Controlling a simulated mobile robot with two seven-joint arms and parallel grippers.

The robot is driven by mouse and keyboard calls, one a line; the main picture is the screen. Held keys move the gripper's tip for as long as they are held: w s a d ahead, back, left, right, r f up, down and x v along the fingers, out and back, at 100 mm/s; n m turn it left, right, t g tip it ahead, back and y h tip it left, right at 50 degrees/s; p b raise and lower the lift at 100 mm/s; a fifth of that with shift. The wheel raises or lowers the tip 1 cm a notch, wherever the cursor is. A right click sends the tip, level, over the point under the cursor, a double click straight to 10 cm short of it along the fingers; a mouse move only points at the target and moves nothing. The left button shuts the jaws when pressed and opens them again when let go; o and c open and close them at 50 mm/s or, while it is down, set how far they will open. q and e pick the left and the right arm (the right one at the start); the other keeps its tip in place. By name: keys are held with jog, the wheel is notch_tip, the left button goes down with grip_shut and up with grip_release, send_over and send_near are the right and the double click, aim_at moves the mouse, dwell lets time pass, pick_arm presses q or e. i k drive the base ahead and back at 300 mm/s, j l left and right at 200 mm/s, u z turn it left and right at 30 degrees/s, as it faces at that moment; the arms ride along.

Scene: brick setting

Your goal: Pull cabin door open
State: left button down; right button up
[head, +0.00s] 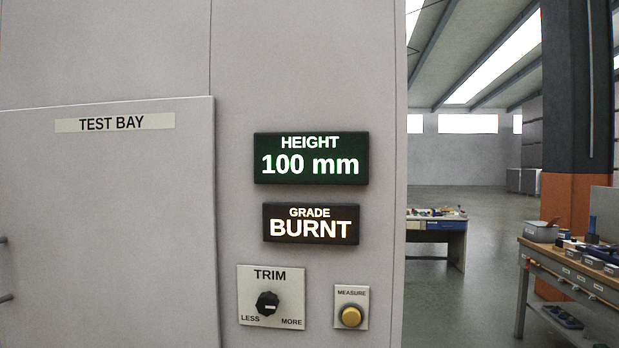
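The cabin door (110,220) is a grey panel labelled "TEST BAY" (115,123) on the left side of a large grey cabinet. It looks closed, with its right edge along the cabinet front. Part of what looks like a dark handle (4,268) shows at the far left edge of the picture; the rest is cut off. Neither of my grippers is in the head view.
Right of the door are a "HEIGHT 100 mm" display (310,158), a "GRADE BURNT" display (310,224), a TRIM knob (267,303) and a yellow MEASURE button (351,317). Workbenches (570,265) and open floor (480,215) lie beyond at right.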

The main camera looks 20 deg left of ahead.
aim_at(108, 238)
jog(key=u, duration=1.85)
